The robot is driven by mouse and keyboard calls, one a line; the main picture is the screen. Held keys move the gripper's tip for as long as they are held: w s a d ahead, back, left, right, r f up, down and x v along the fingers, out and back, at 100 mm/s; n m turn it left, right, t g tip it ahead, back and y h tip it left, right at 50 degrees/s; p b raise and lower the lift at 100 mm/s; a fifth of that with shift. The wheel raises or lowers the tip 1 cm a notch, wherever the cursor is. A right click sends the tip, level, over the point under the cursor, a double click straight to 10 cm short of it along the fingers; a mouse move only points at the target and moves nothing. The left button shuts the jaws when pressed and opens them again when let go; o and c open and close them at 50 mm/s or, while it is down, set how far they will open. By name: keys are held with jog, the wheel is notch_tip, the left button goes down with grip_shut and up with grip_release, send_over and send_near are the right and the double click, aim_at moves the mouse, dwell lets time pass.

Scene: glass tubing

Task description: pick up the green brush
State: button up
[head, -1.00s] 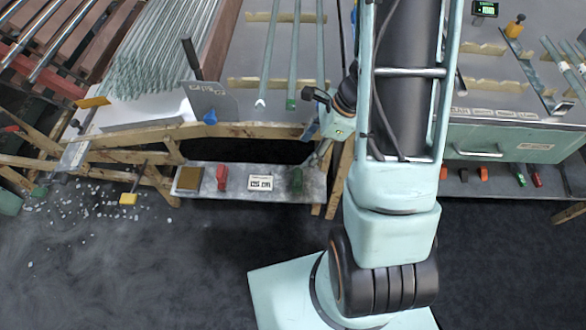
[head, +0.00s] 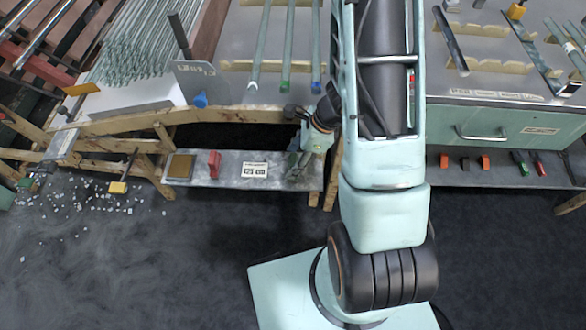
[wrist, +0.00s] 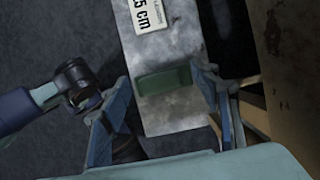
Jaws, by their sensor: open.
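The green brush (wrist: 163,80) lies on a narrow grey shelf (wrist: 178,115), between the two fingers of my gripper (wrist: 164,86) in the wrist view. The fingers are spread on either side of it, and I see a gap at each side. In the head view my gripper (head: 302,166) is over the right end of the low shelf (head: 225,178), and it largely hides the brush there.
A white label (head: 254,169), a red brush (head: 214,164) and a brownish block (head: 181,167) sit left on the shelf. The bench edge with glass tubes (head: 259,45) is above. A wooden leg (head: 333,175) stands close right of my gripper.

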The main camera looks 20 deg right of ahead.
jog(key=shift+a+f, duration=0.15)
jog(key=shift+f, duration=0.15)
jog(key=shift+c, duration=0.7)
jog(key=c, duration=1.2)
jog(key=shift+o, duration=0.2)
jog(key=shift+r, duration=0.15)
